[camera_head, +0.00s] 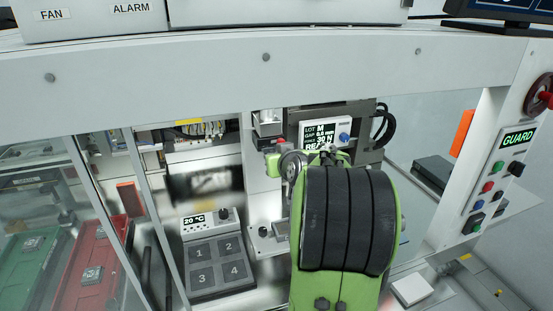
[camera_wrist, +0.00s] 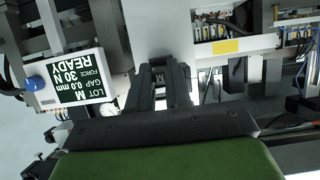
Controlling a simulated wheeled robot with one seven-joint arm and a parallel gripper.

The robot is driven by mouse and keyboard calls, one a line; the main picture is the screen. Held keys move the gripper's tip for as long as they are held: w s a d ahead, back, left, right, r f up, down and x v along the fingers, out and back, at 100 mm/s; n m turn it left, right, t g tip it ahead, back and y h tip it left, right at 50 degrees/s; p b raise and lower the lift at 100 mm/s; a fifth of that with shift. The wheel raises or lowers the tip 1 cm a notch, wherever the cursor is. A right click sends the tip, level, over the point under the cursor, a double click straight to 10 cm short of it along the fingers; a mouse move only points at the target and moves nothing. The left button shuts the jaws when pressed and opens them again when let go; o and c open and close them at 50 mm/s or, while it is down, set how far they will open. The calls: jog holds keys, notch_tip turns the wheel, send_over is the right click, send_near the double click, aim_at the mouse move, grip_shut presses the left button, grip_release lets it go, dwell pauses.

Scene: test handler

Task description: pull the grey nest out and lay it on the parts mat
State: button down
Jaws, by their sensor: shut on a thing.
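My gripper (camera_wrist: 163,72) shows in the wrist view as two dark fingers reaching up from a black bar. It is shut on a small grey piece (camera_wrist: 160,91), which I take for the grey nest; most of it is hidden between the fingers. In the head view my green and black arm covers the gripper and what it holds. I cannot pick out the parts mat for certain.
A display (camera_head: 325,134) stands just beyond my arm; it also shows upside down in the wrist view (camera_wrist: 75,80). A plate numbered 1 to 4 (camera_head: 216,263) lies left of my arm. The guard post (camera_head: 492,170) is at right. A frame beam (camera_head: 200,75) crosses above.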

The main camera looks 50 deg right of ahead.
jog(key=shift+s+a, duration=0.15)
jog(key=shift+s, duration=0.1)
dwell(0.3)
jog(key=shift+s+a+b, duration=0.5)
jog(key=shift+s+b, duration=0.05)
jog(key=shift+s, duration=0.3)
jog(key=shift+s+a+b, duration=0.45)
jog(key=shift+s+b, duration=0.15)
jog(key=shift+s, duration=0.3)
jog(key=shift+s+a+b, duration=0.5)
jog(key=shift+s+b, duration=0.05)
jog(key=shift+s, duration=0.3)
